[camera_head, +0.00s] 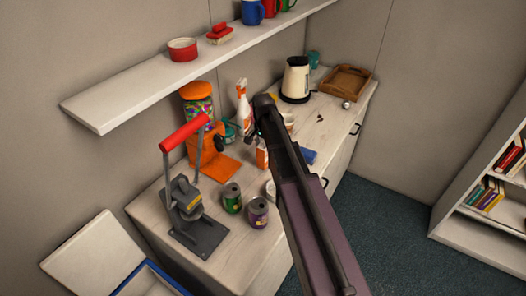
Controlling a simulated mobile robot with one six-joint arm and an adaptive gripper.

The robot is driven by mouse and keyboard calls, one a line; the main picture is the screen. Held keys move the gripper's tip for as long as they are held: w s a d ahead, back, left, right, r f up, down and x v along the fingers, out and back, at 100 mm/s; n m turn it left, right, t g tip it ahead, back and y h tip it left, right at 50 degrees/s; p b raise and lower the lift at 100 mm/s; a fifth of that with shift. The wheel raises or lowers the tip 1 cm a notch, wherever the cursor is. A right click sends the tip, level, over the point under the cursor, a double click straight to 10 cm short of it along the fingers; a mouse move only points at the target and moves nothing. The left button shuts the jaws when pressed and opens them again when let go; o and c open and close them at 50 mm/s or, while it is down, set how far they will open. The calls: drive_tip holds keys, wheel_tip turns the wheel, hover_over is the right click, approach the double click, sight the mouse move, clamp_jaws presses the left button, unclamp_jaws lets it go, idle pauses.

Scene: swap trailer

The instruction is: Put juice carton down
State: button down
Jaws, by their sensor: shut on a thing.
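My arm reaches in from the lower right over a pale wooden counter (315,118). My gripper (255,135) is at its far end, dark and seen from behind, its fingers mostly hidden by the arm. A small orange-and-white carton (262,155), which looks like the juice carton, shows just below the gripper, partly covered by the arm. The gripper appears shut on it. I cannot tell whether the carton touches the counter.
A can crusher with a red handle (185,132), two cans (232,198) and an orange candy dispenser (198,105) stand left of the gripper. A white-and-orange spray bottle (243,105) stands behind. A kettle (296,80) and wooden tray (368,83) are farther back. A shelf (130,93) overhangs.

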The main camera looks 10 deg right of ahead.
drive_tip(key=shift+f, duration=0.5)
drive_tip(key=shift+c, duration=0.6)
unclamp_jaws()
drive_tip(key=shift+r, duration=0.15)
wheel_tip(320, 180, up, 12)
drive_tip(key=p, duration=1.1)
drive_tip(key=shift+p, duration=0.4)
drive_tip(key=s+n, duration=0.9)
drive_tip(key=s, duration=1.2)
drive_tip(key=shift+s+a, duration=0.1)
